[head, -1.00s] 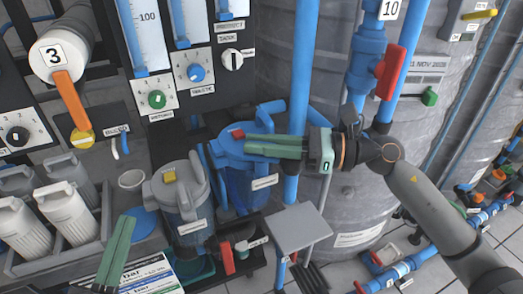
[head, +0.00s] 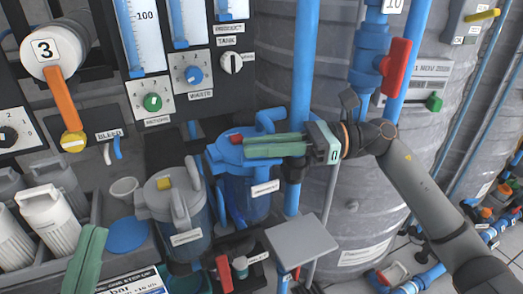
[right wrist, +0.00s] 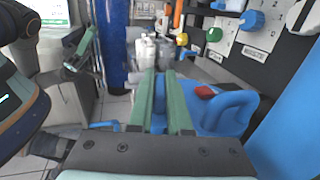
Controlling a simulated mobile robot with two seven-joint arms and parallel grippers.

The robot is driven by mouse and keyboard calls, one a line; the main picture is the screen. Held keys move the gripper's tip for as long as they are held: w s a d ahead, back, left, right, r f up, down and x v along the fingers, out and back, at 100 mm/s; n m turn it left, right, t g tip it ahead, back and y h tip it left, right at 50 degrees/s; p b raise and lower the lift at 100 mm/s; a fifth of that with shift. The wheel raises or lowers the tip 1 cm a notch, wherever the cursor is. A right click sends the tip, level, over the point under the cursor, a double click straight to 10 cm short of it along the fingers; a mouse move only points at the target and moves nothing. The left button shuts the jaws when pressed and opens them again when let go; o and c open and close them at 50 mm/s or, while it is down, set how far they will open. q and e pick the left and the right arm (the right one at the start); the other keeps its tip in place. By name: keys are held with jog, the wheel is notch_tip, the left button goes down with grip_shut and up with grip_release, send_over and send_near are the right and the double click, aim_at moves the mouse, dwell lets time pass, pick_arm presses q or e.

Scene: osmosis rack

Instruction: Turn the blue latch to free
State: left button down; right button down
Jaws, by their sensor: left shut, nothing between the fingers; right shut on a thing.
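The blue-lidded housing (head: 222,152) stands right of the grey housing, with a red button (head: 236,137) and a blue loop handle on its lid. My right gripper (head: 246,146) reaches over this lid from the right. In the right wrist view, its green fingers (right wrist: 162,76) are closed on a blue piece (right wrist: 160,98), which appears to be the blue latch; the fingers hide most of it. The blue loop handle (right wrist: 236,103) and red button (right wrist: 205,92) are to the right of the fingers. My left gripper (head: 97,231) is shut and empty at the lower left.
A grey housing with a yellow button (head: 165,183) stands left of the blue one. A blue vertical pipe (head: 305,60) and a grey square plate (head: 301,240) are close to my right gripper. White bottles (head: 48,218) stand at left. A panel with knobs is behind.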

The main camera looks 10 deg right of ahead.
pick_arm(q)
jog(key=shift+d+f, duration=0.1)
jog(key=shift+f, duration=0.15)
pick_arm(e)
jog(key=shift+g, duration=0.3)
jog(key=c, duration=0.9)
grip_release()
jog(key=shift+o, duration=0.2)
